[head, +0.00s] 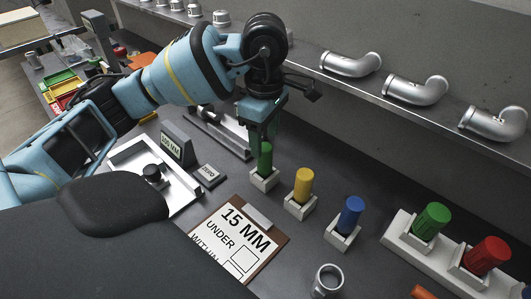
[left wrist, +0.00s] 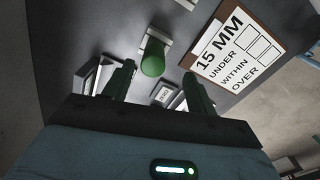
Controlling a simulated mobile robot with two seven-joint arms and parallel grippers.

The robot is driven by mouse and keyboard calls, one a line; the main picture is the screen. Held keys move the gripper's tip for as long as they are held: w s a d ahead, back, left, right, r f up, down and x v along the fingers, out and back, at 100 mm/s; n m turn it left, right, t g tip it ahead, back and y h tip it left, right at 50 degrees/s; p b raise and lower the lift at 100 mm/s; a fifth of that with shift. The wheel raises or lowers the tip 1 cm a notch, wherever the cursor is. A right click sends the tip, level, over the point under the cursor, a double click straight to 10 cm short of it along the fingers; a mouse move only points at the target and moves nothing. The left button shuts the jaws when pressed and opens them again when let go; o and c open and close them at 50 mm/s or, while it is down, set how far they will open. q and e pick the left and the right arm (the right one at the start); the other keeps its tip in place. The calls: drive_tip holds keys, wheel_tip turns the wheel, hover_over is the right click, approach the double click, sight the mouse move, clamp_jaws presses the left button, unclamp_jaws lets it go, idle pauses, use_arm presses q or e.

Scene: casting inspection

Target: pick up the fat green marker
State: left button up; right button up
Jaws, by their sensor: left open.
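A green marker (head: 265,160) stands upright in a small white holder (head: 264,181), at the left end of a row with a yellow and a blue one. My left gripper (head: 264,132) is directly above it, pointing down, and its fingers hide part of the marker's upper end. In the left wrist view, the marker's green end (left wrist: 153,62) lies a little past the fingertips of my left gripper (left wrist: 158,82), roughly centred between them. The jaws are apart and hold nothing. I cannot tell whether the fingertips reach the marker's top. My right gripper is not in view.
The yellow marker (head: 303,183) and blue marker (head: 350,215) stand in their own holders nearby. Ribbed green (head: 431,220) and red (head: 487,256) cylinders sit in a white rack at right. A 15 MM clipboard (head: 238,246) lies in front. Metal elbows (head: 416,90) line the back ledge.

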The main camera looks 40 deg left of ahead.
sight(264, 146)
use_arm(q)
drive_tip(key=shift+w+a+f, duration=0.15)
drive_tip(key=shift+f, duration=0.6)
drive_tip(key=shift+w+a+f, duration=0.1)
drive_tip(key=shift+f, duration=0.7)
drive_tip(key=shift+w+a+f, duration=0.15)
drive_tip(key=shift+f, duration=1.15)
drive_tip(key=shift+c, duration=0.4)
drive_tip(key=c, duration=1)
